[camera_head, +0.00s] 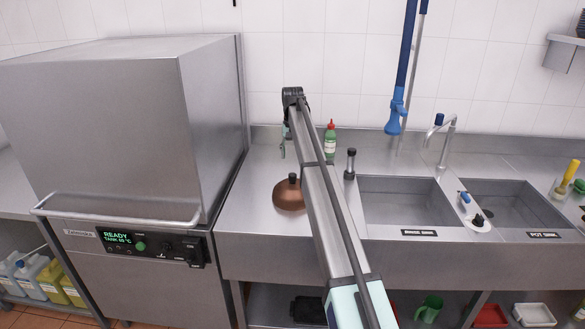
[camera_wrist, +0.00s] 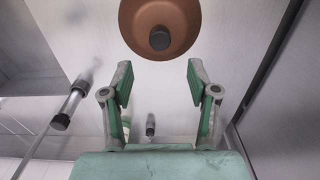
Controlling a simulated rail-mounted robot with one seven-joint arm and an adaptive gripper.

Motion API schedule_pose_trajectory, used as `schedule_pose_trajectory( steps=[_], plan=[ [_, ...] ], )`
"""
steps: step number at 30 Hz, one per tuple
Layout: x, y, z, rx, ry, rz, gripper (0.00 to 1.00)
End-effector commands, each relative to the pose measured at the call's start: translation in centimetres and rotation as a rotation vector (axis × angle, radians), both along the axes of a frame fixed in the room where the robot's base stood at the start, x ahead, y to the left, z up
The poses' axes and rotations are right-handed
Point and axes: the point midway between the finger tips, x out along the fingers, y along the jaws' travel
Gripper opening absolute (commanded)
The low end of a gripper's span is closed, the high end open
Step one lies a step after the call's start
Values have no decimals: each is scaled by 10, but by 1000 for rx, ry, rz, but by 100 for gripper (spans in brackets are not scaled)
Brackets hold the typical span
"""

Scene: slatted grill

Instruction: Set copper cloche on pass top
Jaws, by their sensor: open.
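The copper cloche (camera_head: 288,198) is a brown dome with a black knob. It sits on the steel counter left of the sinks, under and beside my arm, which hides part of its right side. In the wrist view the cloche (camera_wrist: 183,22) is at the top, cut off by the edge, with its knob towards the camera. My gripper (camera_wrist: 159,84) is open and empty, its green-padded fingers wide apart, and the cloche lies beyond the fingertips. In the head view my gripper (camera_head: 283,142) hangs small above the counter, behind the cloche. I cannot tell which surface is the pass top.
A large steel dishwasher (camera_head: 120,120) stands left of the cloche. A green bottle with a red cap (camera_head: 330,140) and a black-topped cylinder (camera_head: 350,163) stand behind and right. Two sinks, the nearer one (camera_head: 405,205), lie to the right. The counter in front of the cloche is bare.

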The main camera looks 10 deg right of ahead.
Motion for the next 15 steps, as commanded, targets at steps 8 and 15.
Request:
schedule_pose_trajectory(
  steps=[8,15],
  plan=[
    [0,0,18,0,1,0,63],
    [0,0,19,0,1,0,63]
  ],
)
